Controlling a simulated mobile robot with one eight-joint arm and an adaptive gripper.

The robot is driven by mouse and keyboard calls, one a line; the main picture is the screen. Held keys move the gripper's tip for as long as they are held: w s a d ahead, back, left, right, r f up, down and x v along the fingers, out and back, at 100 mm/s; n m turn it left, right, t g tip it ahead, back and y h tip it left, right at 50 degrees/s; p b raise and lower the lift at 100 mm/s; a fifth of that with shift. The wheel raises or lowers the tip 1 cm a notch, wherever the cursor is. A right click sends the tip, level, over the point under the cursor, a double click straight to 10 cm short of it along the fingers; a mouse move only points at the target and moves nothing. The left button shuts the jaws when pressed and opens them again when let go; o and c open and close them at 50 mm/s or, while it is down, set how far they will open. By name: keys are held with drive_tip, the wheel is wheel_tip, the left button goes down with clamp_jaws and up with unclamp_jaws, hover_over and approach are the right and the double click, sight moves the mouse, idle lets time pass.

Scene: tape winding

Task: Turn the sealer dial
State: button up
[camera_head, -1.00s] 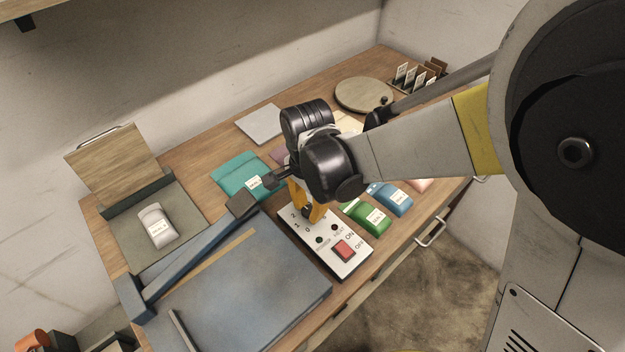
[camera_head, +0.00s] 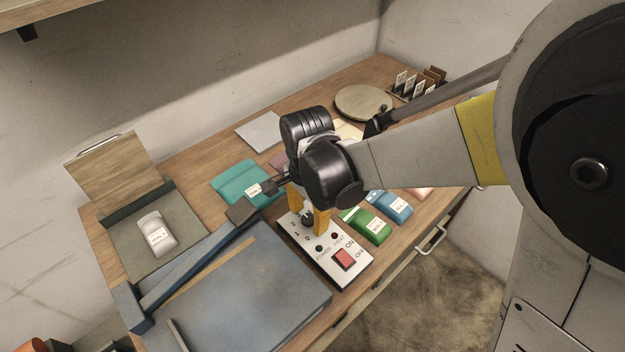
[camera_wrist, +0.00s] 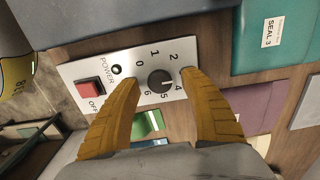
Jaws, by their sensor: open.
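The sealer's white control panel (camera_head: 325,262) lies at the desk's front, joined beside the blue-grey sealer (camera_head: 245,290). Its black dial (camera_wrist: 160,82) is ringed by the digits 0, 1, 2, 4, 5 and 6 that show in the wrist view. A red switch (camera_wrist: 89,91), marked OFF at one side, and a dark POWER light (camera_wrist: 116,69) sit beside it. My gripper (camera_wrist: 160,85) is open, with one yellow finger on each side of the dial. Both fingers look clear of the knob; contact cannot be told. The dial (camera_head: 307,218) is partly hidden by the fingers in the head view.
Green (camera_head: 366,225) and blue (camera_head: 390,205) packets lie right of the panel. A teal packet (camera_head: 240,182) lies behind it, near the sealer's long arm (camera_head: 195,255). A grey packet (camera_head: 157,233) rests on a tray at left. A round board (camera_head: 362,101) is at the back.

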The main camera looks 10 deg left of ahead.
sight(312, 218)
wheel_tip(312, 218, up, 12)
drive_tip(key=shift+f, duration=0.2)
drive_tip(key=s+d+r+n+t, duration=0.1)
drive_tip(key=s+d+n+t, duration=0.1)
drive_tip(key=d, duration=0.6)
drive_tip(key=s+d+r+n+t, duration=0.1)
drive_tip(key=d+n+t, duration=0.1)
drive_tip(key=d, duration=0.7)
drive_tip(key=s+d+r+n+t, duration=0.1)
drive_tip(key=s+d+n+t, duration=0.1)
drive_tip(key=d, duration=0.6)
drive_tip(key=shift+s+d+r+n+t, duration=0.35)
drive_tip(key=shift+n+t, duration=0.25)
drive_tip(key=shift+n, duration=0.5)
